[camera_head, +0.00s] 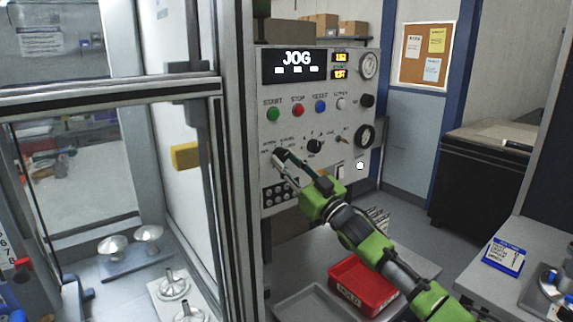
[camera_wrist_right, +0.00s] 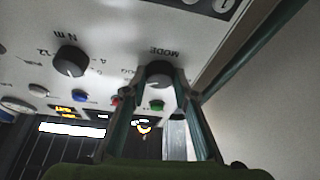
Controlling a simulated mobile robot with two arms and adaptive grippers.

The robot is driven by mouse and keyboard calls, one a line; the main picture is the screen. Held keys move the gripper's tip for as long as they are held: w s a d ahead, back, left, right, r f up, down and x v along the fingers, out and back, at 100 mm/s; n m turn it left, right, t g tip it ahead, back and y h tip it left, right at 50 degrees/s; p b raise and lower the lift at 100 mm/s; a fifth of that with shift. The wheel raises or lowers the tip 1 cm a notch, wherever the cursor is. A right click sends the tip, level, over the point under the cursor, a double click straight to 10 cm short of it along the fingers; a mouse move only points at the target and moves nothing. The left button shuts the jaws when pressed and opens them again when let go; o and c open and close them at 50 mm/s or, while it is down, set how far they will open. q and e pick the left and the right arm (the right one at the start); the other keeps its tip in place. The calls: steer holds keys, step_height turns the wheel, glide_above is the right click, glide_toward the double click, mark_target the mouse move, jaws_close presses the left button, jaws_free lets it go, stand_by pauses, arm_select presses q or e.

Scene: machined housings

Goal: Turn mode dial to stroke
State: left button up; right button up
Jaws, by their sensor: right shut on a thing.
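My right gripper (camera_head: 279,159) reaches up to the panel's left side, below the row of buttons. In the right wrist view, the mode dial (camera_wrist_right: 159,73) is a dark round knob beside the printed word MODE. The fingers of my right gripper (camera_wrist_right: 159,84) are shut on the dial, one on each side. In the head view the fingers hide the dial. My left gripper is not in view.
Start, stop and reset buttons (camera_head: 298,110) sit above the gripper. Another black knob (camera_head: 314,146) is close to its right. A glass-doored enclosure frame (camera_head: 236,160) stands close at the left. A red bin (camera_head: 362,285) lies below my right arm.

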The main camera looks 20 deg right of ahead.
steer(key=n, duration=0.2)
steer(key=n+g+y, duration=0.1)
steer(key=shift+w+d+r+n+y, duration=0.1)
steer(key=shift+d+n+y, duration=0.1)
steer(key=shift+n+y, duration=0.15)
steer(key=n+g+y+p, duration=0.1)
steer(key=n, duration=0.3)
steer(key=shift+d+r, duration=0.1)
steer(key=shift+n+g+y+p, duration=0.45)
steer(key=shift+n+g, duration=0.25)
steer(key=shift+n, duration=0.75)
steer(key=o, duration=1.1)
steer(key=shift+s+d+f, duration=0.25)
steer(key=v, duration=1.1)
